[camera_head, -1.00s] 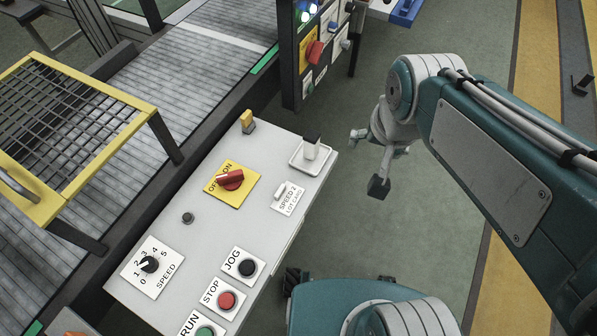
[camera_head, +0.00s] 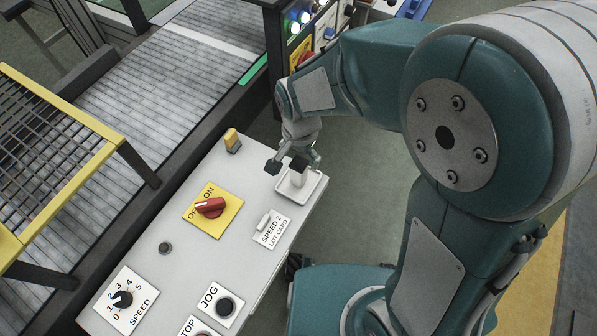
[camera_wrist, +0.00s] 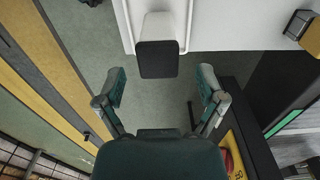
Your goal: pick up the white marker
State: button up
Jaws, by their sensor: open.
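The white marker (camera_head: 297,179) looks like a thick white block with a dark cap. It stands upright in a shallow white tray (camera_head: 317,188) at the far right corner of the panel. In the wrist view the marker (camera_wrist: 158,28) shows at top centre, its dark cap toward me. My gripper (camera_head: 295,164) is open and empty by the top of the marker, a finger to each side in the picture. In the wrist view the two fingertips (camera_wrist: 162,74) are well apart, with the cap's near edge between them. I cannot tell any contact.
A yellow-topped post (camera_head: 232,140) stands left of the gripper. A conveyor (camera_head: 170,90) runs behind.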

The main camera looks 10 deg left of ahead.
jog(key=f, duration=0.5)
jog(key=shift+s+a+f, duration=0.1)
jog(key=shift+s+f, duration=0.2)
jog(key=shift+f, duration=0.05)
jog(key=c, duration=1.2)
